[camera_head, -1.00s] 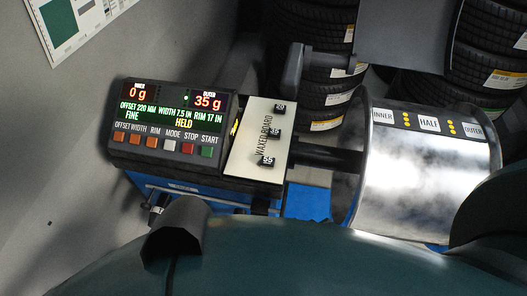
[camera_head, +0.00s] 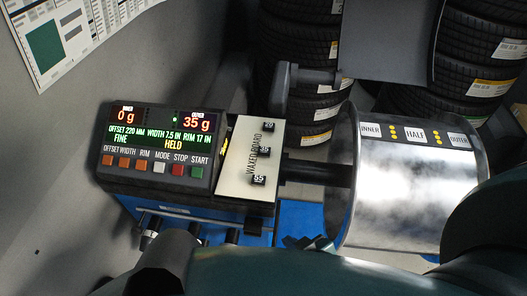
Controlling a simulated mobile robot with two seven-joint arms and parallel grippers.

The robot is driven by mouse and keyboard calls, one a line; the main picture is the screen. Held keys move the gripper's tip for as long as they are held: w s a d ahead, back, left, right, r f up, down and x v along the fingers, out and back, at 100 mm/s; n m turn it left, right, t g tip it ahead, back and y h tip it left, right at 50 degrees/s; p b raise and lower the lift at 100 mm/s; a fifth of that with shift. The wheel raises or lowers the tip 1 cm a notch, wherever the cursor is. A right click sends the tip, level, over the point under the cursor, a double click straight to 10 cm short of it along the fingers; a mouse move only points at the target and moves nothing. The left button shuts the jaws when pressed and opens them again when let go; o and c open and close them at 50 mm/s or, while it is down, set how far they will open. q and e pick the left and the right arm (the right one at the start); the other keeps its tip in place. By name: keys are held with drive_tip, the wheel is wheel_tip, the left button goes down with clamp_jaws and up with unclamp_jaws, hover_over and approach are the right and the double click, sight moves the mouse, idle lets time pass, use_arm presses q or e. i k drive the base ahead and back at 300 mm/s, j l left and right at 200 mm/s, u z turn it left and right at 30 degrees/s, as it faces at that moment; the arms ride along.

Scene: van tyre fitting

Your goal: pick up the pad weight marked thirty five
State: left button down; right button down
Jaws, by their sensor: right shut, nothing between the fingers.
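A white waxed board (camera_head: 236,166) on the balancer carries several small black pad weights in a column. The top weight (camera_head: 270,126) seems to be marked 20. The middle weight (camera_head: 264,151) looks like the one marked 35, though its digits are blurred. The bottom weight (camera_head: 259,180) seems to be marked 55. A dark toothed part just beyond my teal arm, probably my right gripper (camera_head: 305,242), shows over the blue cabinet, below and right of the board. It is shut and empty, apart from the weights, and mostly hidden by the arm. I cannot make out my left gripper.
Stacked tyres (camera_head: 300,60) are behind. My teal arm covers the bottom.

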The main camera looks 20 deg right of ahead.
sight(264, 153)
drive_tip(key=z, duration=1.3)
drive_tip(key=k+j+z, duration=0.1)
drive_tip(key=j+z, duration=0.3)
drive_tip(key=k+j+z, duration=0.15)
drive_tip(key=z, duration=0.25)
drive_tip(key=k+j+z, duration=0.2)
drive_tip(key=j+z, duration=0.2)
drive_tip(key=j, duration=0.25)
